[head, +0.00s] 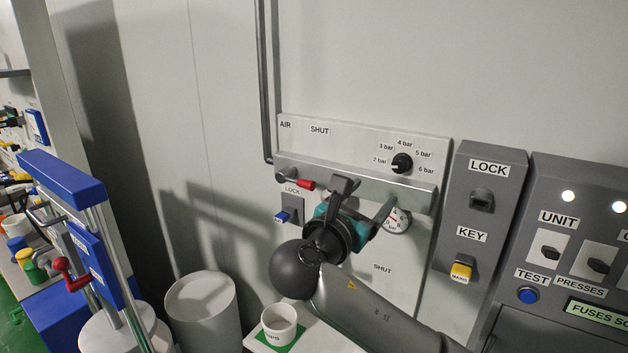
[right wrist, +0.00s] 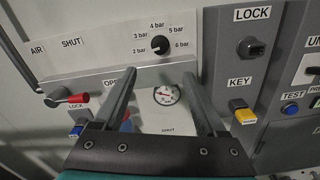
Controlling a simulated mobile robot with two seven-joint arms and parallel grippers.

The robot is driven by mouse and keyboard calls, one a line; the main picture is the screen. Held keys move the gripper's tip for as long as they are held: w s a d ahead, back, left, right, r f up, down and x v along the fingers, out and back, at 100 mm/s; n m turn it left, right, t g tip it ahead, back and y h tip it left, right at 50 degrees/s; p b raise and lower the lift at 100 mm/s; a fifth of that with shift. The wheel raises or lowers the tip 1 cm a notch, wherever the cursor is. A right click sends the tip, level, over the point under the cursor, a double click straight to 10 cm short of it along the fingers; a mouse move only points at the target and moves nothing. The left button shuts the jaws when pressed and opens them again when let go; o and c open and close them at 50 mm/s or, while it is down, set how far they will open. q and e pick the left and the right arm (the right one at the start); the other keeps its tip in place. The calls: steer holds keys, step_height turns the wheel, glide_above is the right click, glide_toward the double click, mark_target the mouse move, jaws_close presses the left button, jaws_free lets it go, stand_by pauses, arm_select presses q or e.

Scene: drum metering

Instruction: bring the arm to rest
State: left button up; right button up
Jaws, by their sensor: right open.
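My right gripper (head: 364,196) is open and empty in front of the air panel (head: 345,136). In the right wrist view its two fingers (right wrist: 160,82) are spread apart, with the round gauge (right wrist: 166,95) showing between them and nothing held. In the head view my right arm comes in from the bottom right. The gripper partly hides the panel and the gauge (head: 398,219). I cannot tell whether the fingers touch the panel. My left gripper is not in view.
The panel has a black pressure knob (head: 402,163), a red-handled lever (head: 305,184) and a blue lock (head: 283,216). A grey lock-and-key box (head: 487,205) stands right. A white cup (head: 279,325) and a grey drum (head: 202,312) are below. A blue-topped press (head: 62,178) stands left.

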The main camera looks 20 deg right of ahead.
steer(key=s+a+f+m+g+y, duration=0.2)
steer(key=s+f+m+y, duration=0.3)
steer(key=f, duration=0.6)
steer(key=s+a+f+m+g+y, duration=0.2)
steer(key=s+a+f+m+y, duration=0.3)
steer(key=f, duration=0.6)
steer(key=s+a+f+m+g+y, duration=0.1)
steer(key=s+f+m, duration=0.25)
steer(key=s, duration=0.25)
steer(key=s+f+m+g+y, duration=0.2)
steer(key=s+f+m, duration=0.15)
steer(key=s, duration=0.35)
steer(key=s+a+f+m+g+y, duration=0.1)
steer(key=s+f+m, duration=0.1)
steer(key=s+m, duration=0.35)
step_height(320, 180, down, 33)
steer(key=s+n+g+b, duration=0.1)
steer(key=s+b, duration=0.1)
steer(key=b, duration=0.9)
steer(key=s+d+f+b, duration=0.1)
steer(key=s+f+b, duration=0.4)
steer(key=s+f, duration=0.3)
steer(key=s+d+f+g+b, duration=0.1)
steer(key=s+f+b, duration=0.4)
steer(key=f, duration=1)
steer(key=s, duration=0.2)
steer(key=shift+s+d+f+g, duration=0.3)
steer(key=shift+s+d+f, duration=0.05)
steer(key=shift+d, duration=0.05)
